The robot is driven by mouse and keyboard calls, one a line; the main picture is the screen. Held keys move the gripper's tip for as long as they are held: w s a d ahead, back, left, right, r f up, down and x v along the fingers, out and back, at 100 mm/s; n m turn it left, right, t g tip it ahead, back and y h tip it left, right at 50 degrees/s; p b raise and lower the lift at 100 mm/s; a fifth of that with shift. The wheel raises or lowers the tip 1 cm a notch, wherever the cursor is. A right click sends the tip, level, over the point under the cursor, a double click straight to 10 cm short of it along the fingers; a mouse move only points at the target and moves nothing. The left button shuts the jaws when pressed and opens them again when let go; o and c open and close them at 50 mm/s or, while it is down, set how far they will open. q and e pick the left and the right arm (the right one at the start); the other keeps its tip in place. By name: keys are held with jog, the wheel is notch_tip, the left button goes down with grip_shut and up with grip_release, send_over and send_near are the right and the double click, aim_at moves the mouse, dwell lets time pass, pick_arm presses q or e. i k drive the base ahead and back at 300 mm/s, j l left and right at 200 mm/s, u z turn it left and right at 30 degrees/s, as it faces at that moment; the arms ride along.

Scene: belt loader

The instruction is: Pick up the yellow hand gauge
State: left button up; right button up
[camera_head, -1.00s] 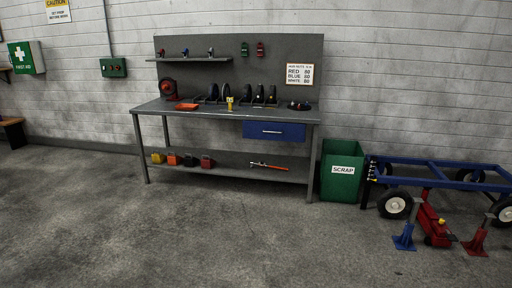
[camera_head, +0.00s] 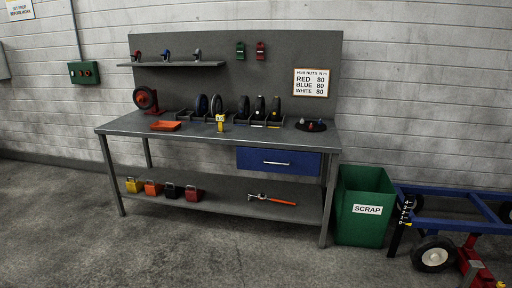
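The yellow hand gauge (camera_head: 220,122) appears as a small upright yellow object near the middle of the workbench top (camera_head: 185,131). It stands in front of a row of dark wheels or tires in holders (camera_head: 243,107). Its fine shape is too small to make out. Neither of my grippers shows in the view.
An orange tray (camera_head: 166,126) and a red-based wheel device (camera_head: 146,99) are left of the gauge; a dark round dish (camera_head: 311,125) is right. A blue drawer (camera_head: 278,162) hangs under the top. A green scrap bin (camera_head: 363,205) and blue cart (camera_head: 455,212) stand right. The floor in front is clear.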

aim_at(221, 119)
jog(key=i, duration=1.95)
